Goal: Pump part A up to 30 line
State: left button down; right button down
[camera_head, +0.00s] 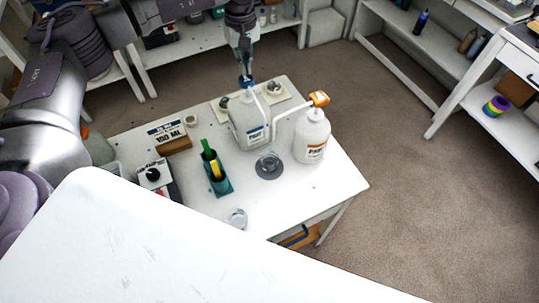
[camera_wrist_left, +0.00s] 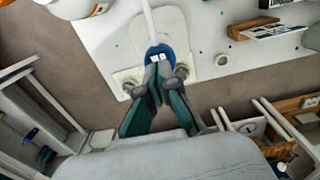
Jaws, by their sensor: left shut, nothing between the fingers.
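A white bottle (camera_head: 250,125) with a blue pump head (camera_head: 246,82) and a blue-lettered label stands toward the back of the small table. A second white bottle (camera_head: 312,138) with an orange pump head (camera_head: 319,98) stands to its right. Their label letters are too small to tell which is part A. A clear cup (camera_head: 269,162) stands on a dark round pad in front of them. My left gripper (camera_head: 244,72) points down at the blue pump head, shut and empty. In the left wrist view its fingertips (camera_wrist_left: 157,72) are at the blue head (camera_wrist_left: 160,52); contact is unclear. My right gripper is out of view.
A "150 ML" sign (camera_head: 166,131), a teal holder (camera_head: 217,183) with green and yellow sticks, a dial box (camera_head: 153,174) and another clear cup (camera_head: 236,218) occupy the table's left and front. A white surface (camera_head: 180,250) covers the foreground. Shelves line the back and right.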

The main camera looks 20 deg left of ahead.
aim_at(246, 79)
pick_arm(q)
jog(key=shift+f+b, duration=0.45)
jog(key=shift+f, duration=0.1)
jog(key=shift+f, duration=0.1)
jog(key=shift+f+b, duration=0.55)
jog(key=shift+f, duration=0.05)
jog(key=shift+f+b, duration=1.05)
jog(key=shift+f, duration=0.4)
jog(key=shift+r, duration=0.2)
jog(key=shift+r+p, duration=1.3)
jog(key=shift+r, duration=0.8)
jog(key=shift+f, duration=0.1)
